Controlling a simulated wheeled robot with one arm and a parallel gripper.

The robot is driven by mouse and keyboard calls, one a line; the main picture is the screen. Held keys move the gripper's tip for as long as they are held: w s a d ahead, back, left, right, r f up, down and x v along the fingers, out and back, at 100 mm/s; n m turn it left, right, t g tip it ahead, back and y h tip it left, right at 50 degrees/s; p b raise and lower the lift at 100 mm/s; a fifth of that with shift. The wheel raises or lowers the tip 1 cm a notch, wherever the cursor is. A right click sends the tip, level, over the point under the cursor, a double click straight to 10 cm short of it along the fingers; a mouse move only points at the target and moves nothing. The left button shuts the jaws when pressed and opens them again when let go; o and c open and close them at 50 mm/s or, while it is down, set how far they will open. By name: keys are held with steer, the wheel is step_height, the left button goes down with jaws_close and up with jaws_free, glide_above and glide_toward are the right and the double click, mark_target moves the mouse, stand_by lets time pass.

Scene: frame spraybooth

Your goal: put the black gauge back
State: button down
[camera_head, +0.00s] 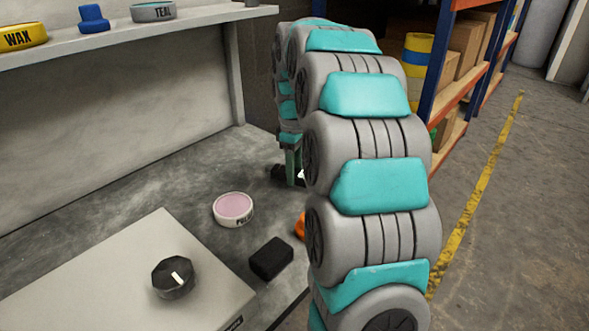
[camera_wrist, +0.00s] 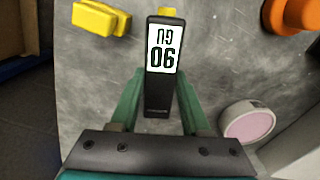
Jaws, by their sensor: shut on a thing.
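The black gauge (camera_wrist: 160,100) is a slim upright-shaped block with a white display reading "90" and "GU" and a yellow tip. It lies between the two green fingers of my gripper (camera_wrist: 158,82) in the wrist view, and the fingers are shut on it. In the head view my gripper (camera_head: 292,165) is over the far part of the grey worktop, mostly hidden behind my arm. A dark end of the gauge (camera_head: 279,171) shows beside it. I cannot tell whether the gauge touches the worktop.
A pink-topped tin (camera_head: 233,208), a black block (camera_head: 271,258) and a partly hidden orange thing (camera_head: 300,227) stand on the worktop (camera_head: 120,200). A pale box (camera_head: 100,290) with a black knob (camera_head: 174,277) is nearer. A yellow thing (camera_wrist: 100,18) lies near the gauge. A shelf (camera_head: 130,32) holds tins.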

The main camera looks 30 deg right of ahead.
steer(key=shift+f, duration=0.4)
steer(key=shift+c, duration=1.4)
jaws_free()
